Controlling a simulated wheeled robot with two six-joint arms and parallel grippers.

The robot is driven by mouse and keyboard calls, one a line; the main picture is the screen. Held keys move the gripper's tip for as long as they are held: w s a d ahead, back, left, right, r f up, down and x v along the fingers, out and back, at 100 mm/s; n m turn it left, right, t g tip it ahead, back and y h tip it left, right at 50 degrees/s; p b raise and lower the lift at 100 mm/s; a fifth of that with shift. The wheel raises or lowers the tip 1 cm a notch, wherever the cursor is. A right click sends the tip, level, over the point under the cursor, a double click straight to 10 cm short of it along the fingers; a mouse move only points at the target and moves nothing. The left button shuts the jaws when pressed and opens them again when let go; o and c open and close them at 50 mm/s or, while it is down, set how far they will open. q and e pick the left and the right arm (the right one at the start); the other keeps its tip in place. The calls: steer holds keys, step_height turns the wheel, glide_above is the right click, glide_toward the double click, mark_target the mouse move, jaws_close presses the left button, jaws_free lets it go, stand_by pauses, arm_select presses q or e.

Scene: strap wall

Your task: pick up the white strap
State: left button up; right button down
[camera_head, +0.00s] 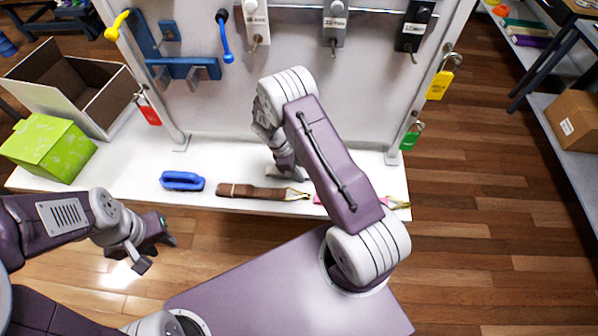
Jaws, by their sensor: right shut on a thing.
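I cannot make out a white strap; any white strap against the white shelf or behind my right arm is hidden from me. My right gripper (287,172) points down at the shelf, just behind the brown strap (252,191). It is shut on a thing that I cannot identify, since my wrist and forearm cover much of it. The brown strap lies flat with a yellowish loop at its right end. A pink strap (318,199) is mostly hidden behind my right forearm. My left gripper (157,257) is open and empty, in front of the shelf and over the floor.
The white shelf (130,160) also bears a blue handle-like object (182,181), a green box (48,148) and an open cardboard box (75,85). Behind it, an upright panel (215,100) carries hooks and padlocks, including red (148,110), yellow (439,85) and green (410,140).

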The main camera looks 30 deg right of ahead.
steer(key=shift+r, duration=0.4)
step_height(320, 180, up, 3)
steer(key=shift+w+f+b, duration=0.1)
steer(key=shift+b, duration=0.2)
steer(key=s+a+r, duration=0.6)
steer(key=s+r, duration=0.1)
steer(key=s, duration=0.3)
steer(key=shift+s+b, duration=0.15)
steer(key=shift+b, duration=0.3)
